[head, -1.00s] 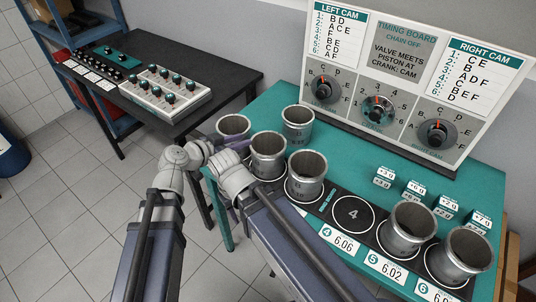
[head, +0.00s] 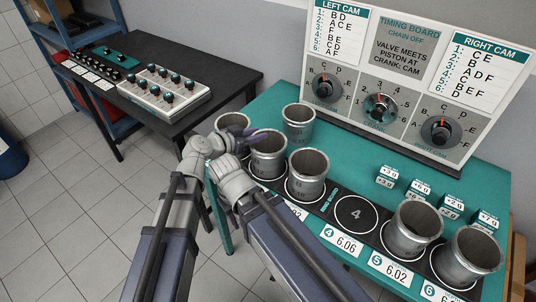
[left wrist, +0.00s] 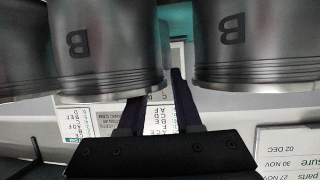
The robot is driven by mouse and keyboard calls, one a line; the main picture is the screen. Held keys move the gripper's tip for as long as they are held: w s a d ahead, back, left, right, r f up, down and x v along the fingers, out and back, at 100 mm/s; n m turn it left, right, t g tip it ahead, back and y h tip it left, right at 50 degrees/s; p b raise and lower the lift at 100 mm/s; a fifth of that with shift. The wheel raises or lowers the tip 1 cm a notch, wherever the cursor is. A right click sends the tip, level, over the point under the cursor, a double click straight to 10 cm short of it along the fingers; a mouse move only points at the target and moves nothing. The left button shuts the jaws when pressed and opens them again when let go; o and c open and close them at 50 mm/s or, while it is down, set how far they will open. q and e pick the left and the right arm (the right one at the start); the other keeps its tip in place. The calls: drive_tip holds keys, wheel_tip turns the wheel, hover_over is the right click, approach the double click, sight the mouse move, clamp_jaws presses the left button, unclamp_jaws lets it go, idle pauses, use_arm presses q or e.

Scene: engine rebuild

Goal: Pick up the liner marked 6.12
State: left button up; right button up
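Several grey metal liners stand upright on the teal table. They include the far-left liner (head: 226,122), a back liner (head: 298,122), two middle liners (head: 268,165) (head: 306,187), and two at the right (head: 410,236) (head: 466,262). No 6.12 mark is legible on any of them. My left gripper (head: 252,139) is between the far-left and front-middle liners, near their rims. In the left wrist view its fingers (left wrist: 159,97) are apart, with no liner visibly clamped. One finger is partly hidden by a liner marked B (left wrist: 100,40); another B liner (left wrist: 235,45) is to the right. My right gripper is not visible.
The dark strip (head: 325,208) has an empty ring marked 4 (head: 355,214). Cards reading 6.06 (head: 342,242) and 6.02 (head: 392,272) lie in front. Small weight blocks (head: 420,189) and the timing board (head: 400,80) are behind. A black table (head: 215,75) stands at left.

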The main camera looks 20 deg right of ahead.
use_arm(q)
clamp_jaws()
idle(1.3)
